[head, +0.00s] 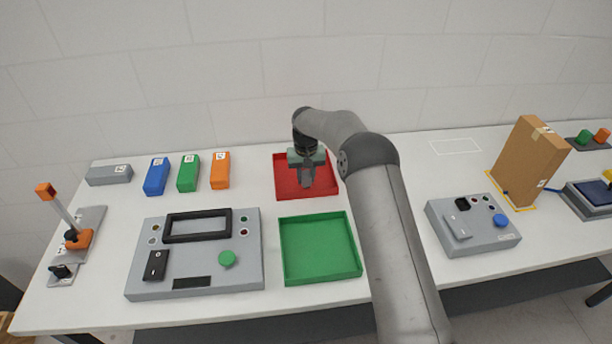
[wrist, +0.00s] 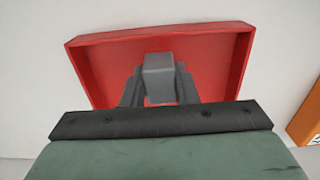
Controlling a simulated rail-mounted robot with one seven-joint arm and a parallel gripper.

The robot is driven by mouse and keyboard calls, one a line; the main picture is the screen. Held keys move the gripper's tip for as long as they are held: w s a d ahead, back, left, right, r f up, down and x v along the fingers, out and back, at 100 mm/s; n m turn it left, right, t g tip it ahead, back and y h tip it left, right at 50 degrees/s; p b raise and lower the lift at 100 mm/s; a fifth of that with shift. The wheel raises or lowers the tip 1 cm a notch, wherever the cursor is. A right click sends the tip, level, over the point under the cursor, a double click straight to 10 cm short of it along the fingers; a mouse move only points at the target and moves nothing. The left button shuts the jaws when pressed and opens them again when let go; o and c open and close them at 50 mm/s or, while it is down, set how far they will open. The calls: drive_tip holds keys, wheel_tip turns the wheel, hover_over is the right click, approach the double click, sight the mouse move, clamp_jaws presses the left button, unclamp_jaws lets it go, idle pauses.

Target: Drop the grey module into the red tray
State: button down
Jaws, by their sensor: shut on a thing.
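The red tray (head: 288,190) lies at the back middle of the table in the head view, and its red wall also shows in the wrist view (wrist: 90,65). My gripper (head: 306,178) is over the tray, pointing down. In the wrist view my gripper (wrist: 158,88) is shut on a grey module (wrist: 158,66), held between the two dark fingers with the red tray behind it. The module's lower end is within the tray's outline; I cannot tell its exact height above the floor.
Another grey block (head: 110,175), a blue block (head: 157,175), a green block (head: 188,172) and an orange block (head: 220,170) lie left of the tray. An empty green tray (head: 318,248) and a grey control panel (head: 195,255) are in front. A cardboard box (head: 530,160) stands at right.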

sight(306, 174)
drive_tip(key=c, duration=1.1)
unclamp_jaws()
drive_tip(key=shift+c, duration=0.2)
drive_tip(key=shift+r, duration=0.15)
drive_tip(key=shift+r+p, duration=0.4)
drive_tip(key=shift+p, duration=0.05)
wheel_tip(306, 174, up, 12)
drive_tip(key=b, duration=0.2)
drive_tip(key=shift+r, duration=0.15)
drive_tip(key=s+d+r, duration=0.5)
drive_tip(key=s+d, duration=0.1)
drive_tip(key=s, duration=0.2)
drive_tip(key=s+d+r, duration=0.5)
drive_tip(key=s+d, duration=0.1)
drive_tip(key=s, duration=0.3)
drive_tip(key=s+d+f, duration=0.2)
drive_tip(key=s, duration=0.7)
drive_tip(key=s+d+f+m, duration=0.1)
drive_tip(key=s+d, duration=0.2)
drive_tip(key=s, duration=0.6)
drive_tip(key=s+d+f+m, duration=0.1)
drive_tip(key=s+d+f, duration=0.1)
drive_tip(key=s, duration=0.7)
drive_tip(key=shift+d+f+t, duration=0.3)
drive_tip(key=shift+d+t, duration=0.1)
drive_tip(key=shift+d, duration=0.2)
